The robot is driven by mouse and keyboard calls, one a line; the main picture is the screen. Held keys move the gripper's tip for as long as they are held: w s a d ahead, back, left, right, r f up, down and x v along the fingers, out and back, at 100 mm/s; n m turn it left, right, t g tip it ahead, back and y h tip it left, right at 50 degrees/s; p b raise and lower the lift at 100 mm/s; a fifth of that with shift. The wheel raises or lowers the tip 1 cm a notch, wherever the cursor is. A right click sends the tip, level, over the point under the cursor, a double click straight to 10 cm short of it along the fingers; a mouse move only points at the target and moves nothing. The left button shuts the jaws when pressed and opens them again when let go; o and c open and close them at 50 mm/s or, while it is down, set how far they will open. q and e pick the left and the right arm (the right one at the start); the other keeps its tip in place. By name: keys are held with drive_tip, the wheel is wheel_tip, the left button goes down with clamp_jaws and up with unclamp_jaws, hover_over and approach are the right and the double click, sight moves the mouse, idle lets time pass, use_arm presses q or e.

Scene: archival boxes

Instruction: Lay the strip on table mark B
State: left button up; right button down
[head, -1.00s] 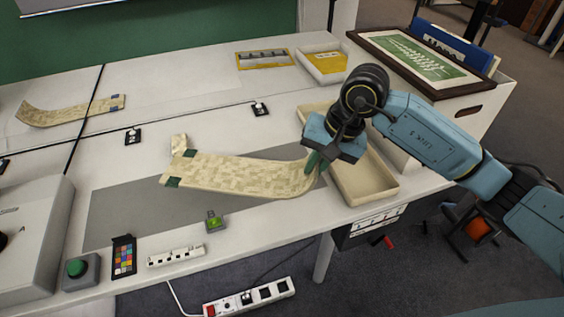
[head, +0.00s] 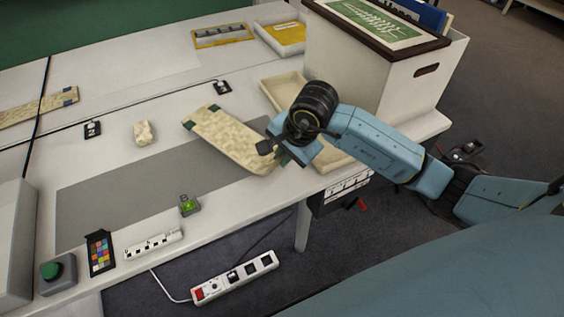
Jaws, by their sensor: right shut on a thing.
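A pale beige patterned strip (head: 228,137) with dark green corners at its far end slants over the back right part of the grey mat (head: 110,198). My right gripper (head: 277,150) is shut on its near right end, and the wrist partly hides the jaws. I cannot tell whether the strip's far end touches the table. A small black marker reading 2 (head: 92,130) lies at the left. Another black marker (head: 221,87) lies behind the strip; its sign is too small to read. I cannot make out a letter B. My left gripper is not in view.
A beige block (head: 145,132) sits left of the strip. A second strip (head: 20,113) lies far left. A shallow cream tray (head: 283,92) and a large white box (head: 345,72) stand at right. A green-lit device (head: 189,206) sits on the mat's front edge.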

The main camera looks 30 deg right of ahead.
wheel_tip(320, 180, down, 3)
drive_tip(key=shift+r, duration=0.2)
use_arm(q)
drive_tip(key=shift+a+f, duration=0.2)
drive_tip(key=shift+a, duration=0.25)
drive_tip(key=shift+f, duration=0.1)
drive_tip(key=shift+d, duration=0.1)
use_arm(e)
drive_tip(key=shift+f, duration=0.1)
